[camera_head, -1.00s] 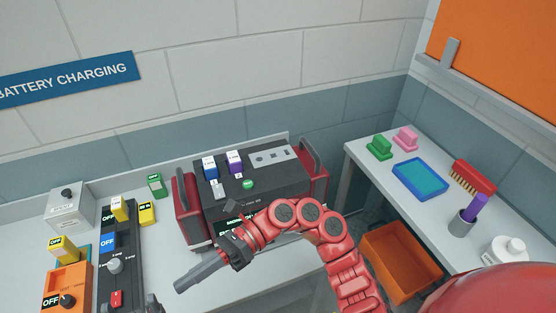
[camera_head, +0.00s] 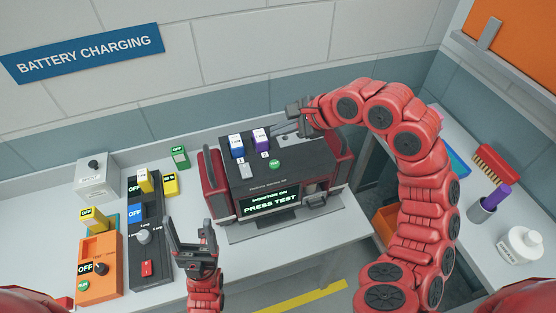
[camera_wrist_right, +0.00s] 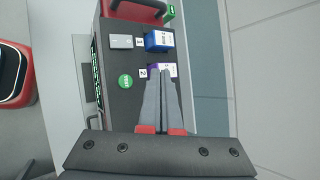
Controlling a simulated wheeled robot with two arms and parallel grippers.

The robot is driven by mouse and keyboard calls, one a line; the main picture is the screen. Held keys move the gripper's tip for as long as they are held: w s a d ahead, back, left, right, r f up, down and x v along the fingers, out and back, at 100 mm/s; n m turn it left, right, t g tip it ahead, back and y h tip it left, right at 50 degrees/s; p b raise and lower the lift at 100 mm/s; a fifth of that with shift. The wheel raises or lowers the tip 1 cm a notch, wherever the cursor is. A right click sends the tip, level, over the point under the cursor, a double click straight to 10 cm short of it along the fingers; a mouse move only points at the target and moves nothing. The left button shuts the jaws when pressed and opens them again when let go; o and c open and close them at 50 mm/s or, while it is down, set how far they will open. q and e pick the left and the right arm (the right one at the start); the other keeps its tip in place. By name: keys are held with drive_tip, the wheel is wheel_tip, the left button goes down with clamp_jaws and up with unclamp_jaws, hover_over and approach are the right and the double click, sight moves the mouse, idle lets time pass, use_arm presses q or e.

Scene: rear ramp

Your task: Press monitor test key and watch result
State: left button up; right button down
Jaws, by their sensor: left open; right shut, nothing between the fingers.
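The monitor (camera_head: 290,172) is a dark box with red side handles on the bench. Its front screen (camera_head: 270,202) reads "MONITOR ON" and "PRESS TEST". A round green key (camera_head: 274,164) is on its top; it also shows in the right wrist view (camera_wrist_right: 125,81). My right gripper (camera_head: 276,131) is shut and empty over the rear of the top. In the right wrist view its fingertips (camera_wrist_right: 160,72) overlap the purple block (camera_wrist_right: 155,68) and lie to the right of the green key, apart from it. My left gripper (camera_head: 188,228) is open and empty, in front of the bench's left part.
A blue block (camera_head: 236,145) and a grey switch (camera_head: 246,171) share the monitor's top. Left of it stand a black switch strip (camera_head: 145,268), an orange box (camera_head: 98,260) and a grey box (camera_head: 97,177). A right-hand bench holds a brush (camera_head: 496,165) and a white bottle (camera_head: 519,245).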

drive_tip(key=shift+f, duration=0.15)
hover_over(279, 164)
wheel_tip(279, 164, down, 5)
drive_tip(key=shift+s+f+p, duration=0.1)
drive_tip(key=shift+f+p, duration=0.1)
drive_tip(key=shift+p, duration=0.1)
wheel_tip(279, 164, down, 3)
drive_tip(key=b, duration=0.2)
drive_tip(key=shift+r+b, duration=0.15)
drive_tip(key=shift+b, duration=0.2)
drive_tip(key=shift+f+b, duration=0.3)
drive_tip(key=shift+b, duration=0.1)
drive_tip(key=shift+r, duration=0.1)
idle(1.3)
drive_tip(key=shift+f+b, duration=0.45)
drive_tip(key=shift+b, duration=0.6)
